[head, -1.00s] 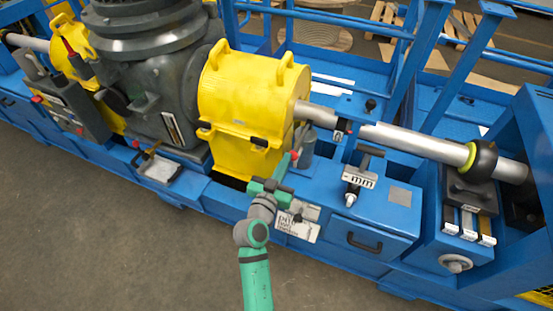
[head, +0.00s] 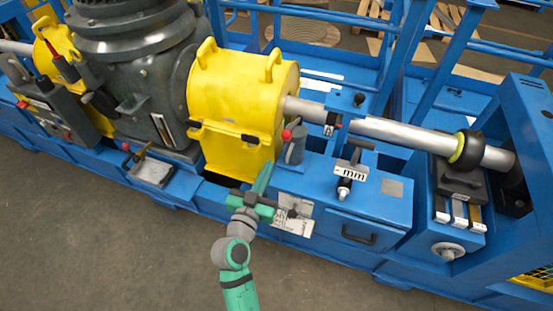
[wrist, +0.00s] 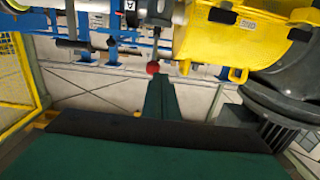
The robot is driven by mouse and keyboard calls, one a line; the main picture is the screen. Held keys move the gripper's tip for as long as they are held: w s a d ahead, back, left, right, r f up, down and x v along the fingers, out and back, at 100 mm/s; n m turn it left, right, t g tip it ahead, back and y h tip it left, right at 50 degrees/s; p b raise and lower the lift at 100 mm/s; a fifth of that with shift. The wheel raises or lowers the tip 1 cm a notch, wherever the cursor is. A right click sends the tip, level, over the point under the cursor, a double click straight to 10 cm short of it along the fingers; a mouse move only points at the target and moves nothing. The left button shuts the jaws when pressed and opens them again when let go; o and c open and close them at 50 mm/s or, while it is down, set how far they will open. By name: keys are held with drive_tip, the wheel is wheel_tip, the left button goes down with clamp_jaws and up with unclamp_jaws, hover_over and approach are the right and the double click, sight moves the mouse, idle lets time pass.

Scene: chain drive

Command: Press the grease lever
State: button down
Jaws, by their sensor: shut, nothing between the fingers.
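The grease lever shows as a red ball knob (head: 287,134) beside a grey cylinder (head: 296,150) on the blue bench, right of the yellow housing. Its arm is mostly hidden. In the wrist view the red knob (wrist: 152,67) lies just beyond and slightly left of my fingertips. My gripper (head: 266,168) is shut and empty, its fingers pointing up past the yellow housing's lower right corner. In the head view the tips are below and left of the knob, with a gap. The closed green fingers also show in the wrist view (wrist: 160,84).
The yellow housing (head: 240,95) stands close left of my fingers. A T-handled tool with an "mm" label (head: 349,172) and a drawer handle (head: 358,234) are to the right. A silver shaft (head: 410,133) runs behind. The floor in front is clear.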

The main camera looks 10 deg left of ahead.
drive_tip(key=shift+s+f, duration=0.15)
drive_tip(key=shift+s, duration=0.9)
drive_tip(key=shift+s+f, duration=0.1)
drive_tip(key=shift+s, duration=0.9)
drive_tip(key=shift+w+a, duration=0.1)
drive_tip(key=shift+w, duration=0.05)
idle(0.5)
drive_tip(key=shift+d, duration=0.2)
